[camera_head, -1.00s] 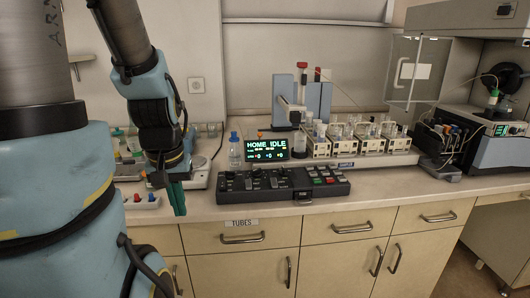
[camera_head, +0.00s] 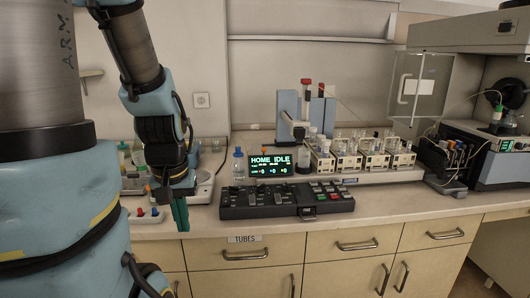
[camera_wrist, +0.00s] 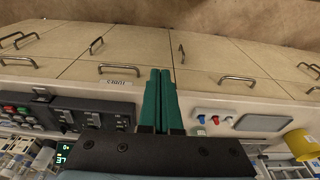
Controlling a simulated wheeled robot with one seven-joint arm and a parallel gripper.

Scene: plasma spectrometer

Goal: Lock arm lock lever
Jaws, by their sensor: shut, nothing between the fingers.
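My gripper (camera_head: 181,214) has green fingers that hang down at the counter's front edge, left of the black control panel (camera_head: 238,206). In the wrist view its fingers (camera_wrist: 160,76) lie side by side, shut and empty, in front of the drawer fronts. The sampler (camera_head: 290,106) stands behind the panel, with a grey upright and a red-topped part (camera_head: 305,84). A lit display (camera_head: 270,165) in front of it reads HOME IDLE. I cannot make out which part is the arm lock lever. The gripper is well apart from the sampler.
Several tube racks (camera_head: 372,160) with glassware stand on the sampler's base. A blue-capped bottle (camera_head: 238,167) stands beside the display. A small box with coloured knobs (camera_wrist: 214,119) and a yellow container (camera_wrist: 301,143) show in the wrist view. A clear shield (camera_head: 420,85) hangs at right.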

